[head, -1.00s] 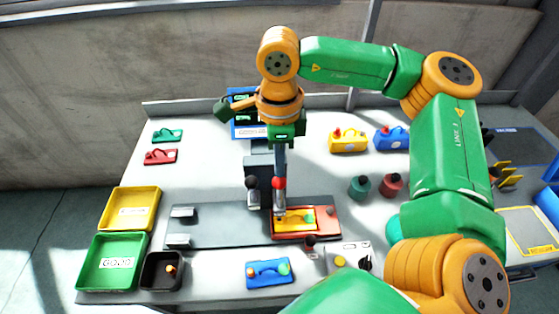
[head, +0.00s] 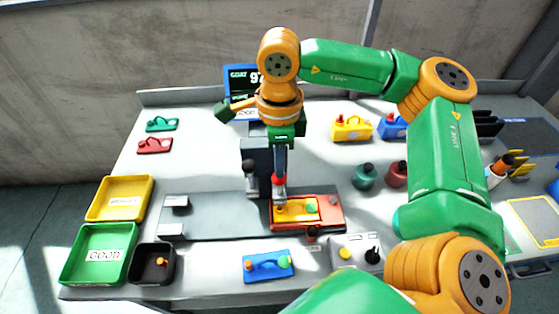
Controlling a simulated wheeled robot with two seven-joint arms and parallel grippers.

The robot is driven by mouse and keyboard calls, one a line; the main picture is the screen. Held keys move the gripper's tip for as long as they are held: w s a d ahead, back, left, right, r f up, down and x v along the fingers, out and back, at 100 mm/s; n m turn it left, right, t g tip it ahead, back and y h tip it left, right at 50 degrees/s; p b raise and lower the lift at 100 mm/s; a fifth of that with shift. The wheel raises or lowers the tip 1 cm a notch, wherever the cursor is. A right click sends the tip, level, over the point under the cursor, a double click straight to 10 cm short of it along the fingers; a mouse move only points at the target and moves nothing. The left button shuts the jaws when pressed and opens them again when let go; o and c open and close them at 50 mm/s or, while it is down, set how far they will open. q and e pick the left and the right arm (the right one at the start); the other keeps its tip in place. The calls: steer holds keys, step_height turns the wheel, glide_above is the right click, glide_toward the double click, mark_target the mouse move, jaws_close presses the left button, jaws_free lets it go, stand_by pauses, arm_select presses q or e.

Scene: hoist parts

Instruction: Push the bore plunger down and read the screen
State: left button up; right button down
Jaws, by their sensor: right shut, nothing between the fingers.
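My right gripper (head: 281,168) is shut with nothing in it, pointing straight down onto the red cap of a plunger (head: 279,182). It appears to touch the cap. The plunger stands over a yellow part (head: 294,210) in a red fixture (head: 333,214). A second plunger with a black knob (head: 250,166) stands to its left, higher than the red cap. The screen (head: 236,76) at the back is lit and shows "COAT" and large digits beginning with 9. My right wrist hides the rest of the reading. My left gripper is not in view.
A yellow tray (head: 121,184), a green "GOOD" tray (head: 75,272) and a black bin (head: 135,277) stand at left. A blue part (head: 248,278) lies in front, beside a grey control box (head: 340,240). Coloured parts lie at the back.

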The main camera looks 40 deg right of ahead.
steer(key=shift+r+p, duration=2.65)
steer(key=shift+r, duration=0.55)
steer(key=shift+f, duration=0.1)
